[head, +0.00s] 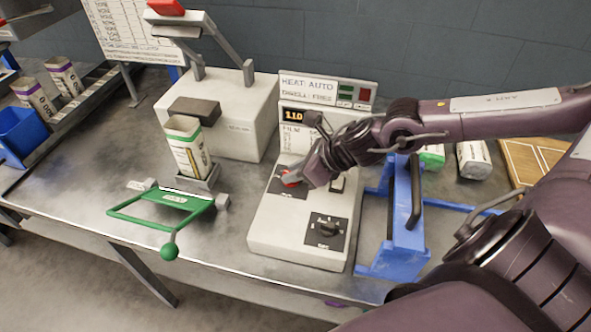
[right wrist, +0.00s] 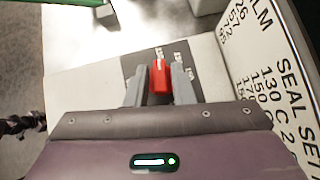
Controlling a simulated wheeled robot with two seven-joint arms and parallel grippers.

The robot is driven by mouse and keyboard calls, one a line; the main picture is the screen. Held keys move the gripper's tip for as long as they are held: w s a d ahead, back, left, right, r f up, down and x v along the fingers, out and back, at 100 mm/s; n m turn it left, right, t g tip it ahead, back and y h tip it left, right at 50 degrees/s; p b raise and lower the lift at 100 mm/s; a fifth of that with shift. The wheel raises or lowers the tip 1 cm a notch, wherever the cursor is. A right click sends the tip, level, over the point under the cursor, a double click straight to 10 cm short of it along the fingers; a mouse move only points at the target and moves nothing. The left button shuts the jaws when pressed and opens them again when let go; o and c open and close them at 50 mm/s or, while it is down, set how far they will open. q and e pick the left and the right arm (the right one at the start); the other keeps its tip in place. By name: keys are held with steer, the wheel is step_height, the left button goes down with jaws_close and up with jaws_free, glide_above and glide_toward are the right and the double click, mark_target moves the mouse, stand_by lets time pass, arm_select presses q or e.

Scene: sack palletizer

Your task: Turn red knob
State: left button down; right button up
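The red knob (head: 291,179) sits on a dark plate at the upper left of the white control box. My right gripper (head: 294,177) is down at it, partly covering it in the head view. In the right wrist view the red knob (right wrist: 160,78) stands between my two grey fingertips (right wrist: 160,85). A narrow gap shows on the knob's left side, and the right finger is very close to it. The fingers look open around the knob. A black knob (head: 327,227) sits on a second dark plate nearer the front. My left gripper is not in view.
A green handle bar (head: 160,212) with a ball end is left of the control box (head: 265,225). An open sack (head: 187,147) stands behind it. A blue frame (head: 405,220) stands close on the right. A sign panel (head: 325,90) rises behind the box.

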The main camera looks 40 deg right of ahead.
jaws_close()
